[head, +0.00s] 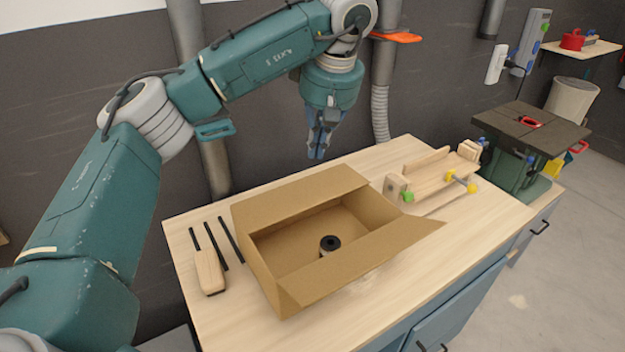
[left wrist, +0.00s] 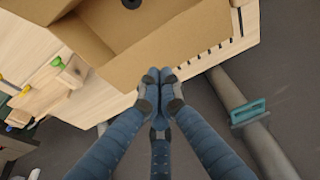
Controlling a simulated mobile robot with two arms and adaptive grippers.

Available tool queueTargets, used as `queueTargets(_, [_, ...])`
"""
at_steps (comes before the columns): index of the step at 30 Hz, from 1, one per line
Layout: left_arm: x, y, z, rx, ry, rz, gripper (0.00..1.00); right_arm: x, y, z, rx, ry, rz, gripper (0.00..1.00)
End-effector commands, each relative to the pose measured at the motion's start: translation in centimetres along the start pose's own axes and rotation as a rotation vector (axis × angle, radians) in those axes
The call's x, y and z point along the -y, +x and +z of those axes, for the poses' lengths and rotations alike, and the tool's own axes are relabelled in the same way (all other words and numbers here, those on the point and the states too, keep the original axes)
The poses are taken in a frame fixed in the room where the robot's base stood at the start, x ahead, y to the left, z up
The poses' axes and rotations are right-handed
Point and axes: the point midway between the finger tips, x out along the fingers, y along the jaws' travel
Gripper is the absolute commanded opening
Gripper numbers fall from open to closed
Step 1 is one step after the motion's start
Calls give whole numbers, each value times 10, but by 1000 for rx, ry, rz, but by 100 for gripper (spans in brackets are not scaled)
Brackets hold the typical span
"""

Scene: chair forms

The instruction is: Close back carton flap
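An open cardboard carton (head: 275,262) stands on the workbench. Its back flap (head: 300,200) is open along the wall side, and its front flap (head: 365,262) spreads outward toward the viewer. A dark-topped round item (head: 330,244) lies inside. My left gripper (head: 317,155) points down above and behind the back flap, with its fingertips together and nothing seen between them. In the left wrist view the fingertips (left wrist: 160,76) overlap the edge of the back flap (left wrist: 165,48); I cannot tell whether they touch it. My right gripper is not in view.
A wooden block (head: 209,272) and several dark rods (head: 231,240) lie left of the carton on the workbench (head: 350,325). A wooden jig (head: 430,178) with clamps sits to the right, and a green machine (head: 525,145) stands beyond. A pipe (head: 381,90) runs down the wall behind.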

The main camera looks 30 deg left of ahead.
Motion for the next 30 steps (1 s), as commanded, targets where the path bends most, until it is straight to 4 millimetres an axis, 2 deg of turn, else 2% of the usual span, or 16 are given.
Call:
queueTargets(5, [0, 15, 1, 3, 3, -2, 0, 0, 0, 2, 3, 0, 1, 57])
queueTargets(11, [1, 53, 2, 6, 1, -5, 0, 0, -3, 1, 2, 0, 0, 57])
queueTargets(18, [1, 100, 0, 2, 1, -4, 0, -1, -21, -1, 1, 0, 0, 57])
queueTargets(21, [1, 114, 6, 3, 2, -3, 0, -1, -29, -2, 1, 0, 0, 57])
queueTargets(24, [1, 126, 10, 2, 2, -2, 0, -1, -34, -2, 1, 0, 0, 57])
queueTargets(30, [0, 137, 13, 0, 1, 0, 0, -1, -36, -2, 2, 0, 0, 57])
